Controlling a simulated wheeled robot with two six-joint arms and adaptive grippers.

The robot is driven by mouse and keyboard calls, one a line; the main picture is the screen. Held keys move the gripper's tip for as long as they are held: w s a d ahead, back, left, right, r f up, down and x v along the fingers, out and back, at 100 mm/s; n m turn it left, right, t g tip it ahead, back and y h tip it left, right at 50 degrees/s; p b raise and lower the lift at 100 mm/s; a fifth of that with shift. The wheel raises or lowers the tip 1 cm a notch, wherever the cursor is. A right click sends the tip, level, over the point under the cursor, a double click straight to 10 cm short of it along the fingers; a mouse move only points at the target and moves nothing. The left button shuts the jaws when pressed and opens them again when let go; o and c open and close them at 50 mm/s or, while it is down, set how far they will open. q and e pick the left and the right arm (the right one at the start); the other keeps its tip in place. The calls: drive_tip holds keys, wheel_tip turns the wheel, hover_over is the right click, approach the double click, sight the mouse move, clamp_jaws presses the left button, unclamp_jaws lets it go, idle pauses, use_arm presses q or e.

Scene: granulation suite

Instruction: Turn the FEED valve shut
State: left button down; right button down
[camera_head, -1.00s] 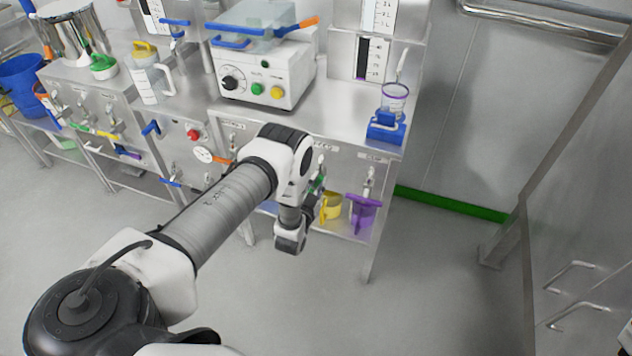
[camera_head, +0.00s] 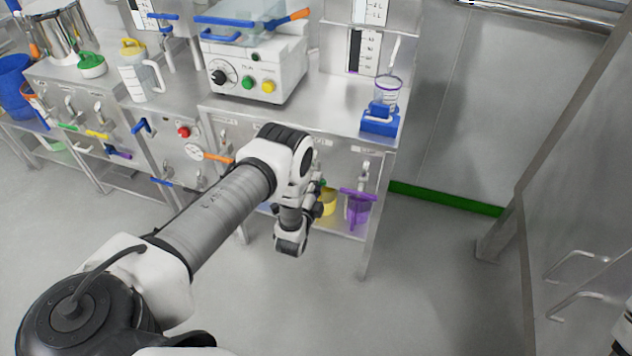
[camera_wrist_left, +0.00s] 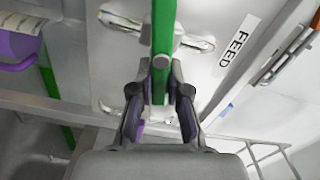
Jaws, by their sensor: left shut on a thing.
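The FEED valve's green lever handle (camera_wrist_left: 163,40) runs down the middle of the left wrist view, beside the FEED label (camera_wrist_left: 236,42) on the steel panel. My left gripper (camera_wrist_left: 160,112) is shut on the green handle, with a finger on each side of its near end. In the head view my left gripper (camera_head: 322,203) is mostly hidden behind my wrist, at the bench front. Only a small bit of green (camera_head: 323,183) shows there. The valve body is largely hidden in the head view.
A purple-handled valve and purple jug (camera_head: 358,208) are close to the right of my gripper, with a yellow jug (camera_head: 327,201) beside it. A blue stand with a beaker (camera_head: 381,116) is on the bench top. The floor in front is clear.

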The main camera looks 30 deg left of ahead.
use_arm(q)
drive_tip(key=shift+f+m, duration=0.3)
drive_tip(key=shift+m, duration=1.1)
drive_tip(key=c, duration=1.1)
unclamp_jaws()
drive_tip(key=shift+w+f, duration=0.1)
drive_tip(key=v, duration=1.2)
